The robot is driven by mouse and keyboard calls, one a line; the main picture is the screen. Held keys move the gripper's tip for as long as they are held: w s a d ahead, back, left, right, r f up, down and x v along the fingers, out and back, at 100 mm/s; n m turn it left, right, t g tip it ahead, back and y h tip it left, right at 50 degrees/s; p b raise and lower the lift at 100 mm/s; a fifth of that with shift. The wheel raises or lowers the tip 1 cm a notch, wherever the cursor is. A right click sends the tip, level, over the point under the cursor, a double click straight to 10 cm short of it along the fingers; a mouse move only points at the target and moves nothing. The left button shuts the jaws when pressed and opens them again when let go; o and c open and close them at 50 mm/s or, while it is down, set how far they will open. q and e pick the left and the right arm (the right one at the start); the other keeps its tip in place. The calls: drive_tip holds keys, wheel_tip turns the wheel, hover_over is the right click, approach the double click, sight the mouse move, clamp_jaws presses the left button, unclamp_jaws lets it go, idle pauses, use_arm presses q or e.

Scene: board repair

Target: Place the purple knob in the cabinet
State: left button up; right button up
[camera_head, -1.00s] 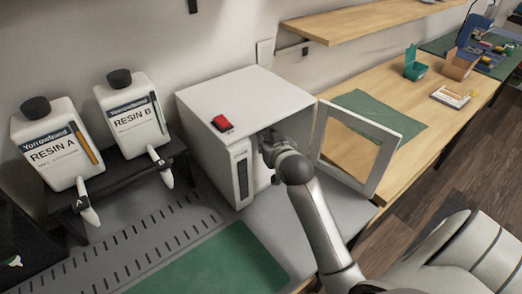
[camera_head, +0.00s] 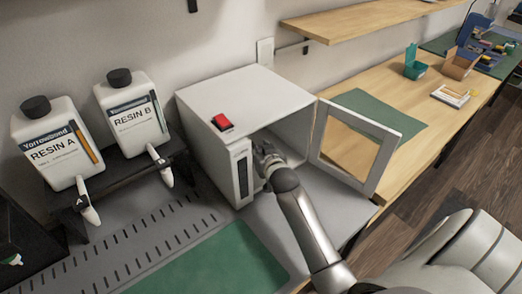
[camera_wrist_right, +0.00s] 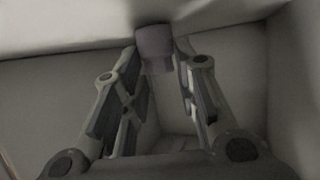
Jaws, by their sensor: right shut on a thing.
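The white cabinet (camera_head: 262,86) stands on the bench with a red switch on top, and its framed door (camera_head: 391,160) is swung open to the right. My right gripper (camera_head: 264,152) reaches in through the cabinet's opening, its fingers partly hidden by the cabinet wall. In the right wrist view my right gripper (camera_wrist_right: 158,62) is shut on the knob (camera_wrist_right: 155,44), which looks dull purple in the dim light inside. The knob sits between the fingertips, close to a pale edge above. I cannot tell whether it touches the cabinet. My left gripper is not in view.
Resin bottles A (camera_head: 52,150) and B (camera_head: 135,115) stand on a black rack (camera_head: 120,178) left of the cabinet. A green mat (camera_head: 215,262) lies in front. A wooden shelf (camera_head: 365,20) is above, and the open door stands close to my right arm.

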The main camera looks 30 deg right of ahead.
drive_tip(key=shift+f, duration=0.1)
drive_tip(key=o, duration=0.9)
drive_tip(key=shift+c, duration=0.2)
drive_tip(key=shift+s, duration=0.1)
drive_tip(key=v, duration=1.2)
